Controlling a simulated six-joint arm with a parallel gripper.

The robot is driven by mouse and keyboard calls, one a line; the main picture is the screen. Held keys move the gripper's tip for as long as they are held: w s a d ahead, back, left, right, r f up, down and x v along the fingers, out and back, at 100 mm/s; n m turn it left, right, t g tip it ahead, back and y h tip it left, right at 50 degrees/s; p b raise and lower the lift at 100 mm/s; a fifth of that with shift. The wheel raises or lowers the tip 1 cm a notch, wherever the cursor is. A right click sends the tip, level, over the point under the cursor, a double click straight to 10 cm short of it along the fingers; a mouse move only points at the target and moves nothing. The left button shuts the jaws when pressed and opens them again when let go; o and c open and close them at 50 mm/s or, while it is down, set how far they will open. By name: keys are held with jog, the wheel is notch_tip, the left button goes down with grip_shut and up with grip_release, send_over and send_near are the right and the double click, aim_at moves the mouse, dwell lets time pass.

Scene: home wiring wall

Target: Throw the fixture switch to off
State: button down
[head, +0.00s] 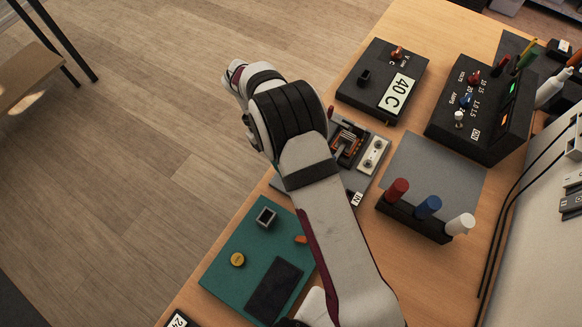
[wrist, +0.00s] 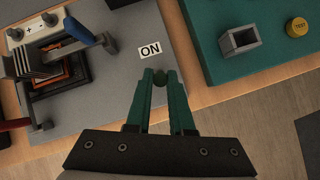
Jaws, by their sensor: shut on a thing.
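The test fixture is a grey plate (wrist: 110,75) with a copper-coloured socket and a blue-handled lever (wrist: 92,33). It also shows partly behind my arm in the head view (head: 372,183). A white ON label (wrist: 150,50) lies on the plate. Just below the label in the wrist view is a small dark round knob (wrist: 160,77), which looks like the tip of the fixture switch. My gripper (wrist: 167,78) has green fingers shut on this knob, close to the plate. The switch's base and tilt are hidden. In the head view my arm hides the fingers.
A green board (head: 237,285) with a yellow TEST button (head: 237,260) and square socket (head: 265,217) lies beside the fixture. A black 40 C box (head: 375,68), a black power supply (head: 490,120) and a rack with red, blue and white pieces (head: 415,217) stand around. The table edge is close.

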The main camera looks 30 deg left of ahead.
jog(key=shift+a+f+h, duration=0.2)
jog(key=shift+a+h, duration=0.15)
jog(key=shift+h, duration=0.45)
jog(key=shift+a+f+h, duration=0.15)
jog(key=shift+a+h, duration=0.15)
jog(key=shift+h, duration=0.5)
jog(key=shift+a+h, duration=0.1)
jog(key=shift+h, duration=0.2)
jog(key=c, duration=0.8)
grip_release()
jog(key=shift+r, duration=0.1)
jog(key=r, duration=0.4)
jog(key=shift+w+d+r, duration=0.15)
jog(key=shift+d+r, duration=0.15)
jog(key=shift+d, duration=0.05)
jog(key=w+d+r, duration=0.1)
jog(key=d+r, duration=0.1)
jog(key=d, duration=0.1)
jog(key=w+d+r, duration=0.1)
jog(key=d+r, duration=0.1)
jog(key=d, duration=0.2)
jog(key=w+d+r, duration=0.1)
jog(key=d+r, duration=0.1)
jog(key=d, duration=0.1)
jog(key=shift+w+d+r, duration=0.1)
jog(key=shift+w+d, duration=0.05)
jog(key=shift+w, duration=0.2)
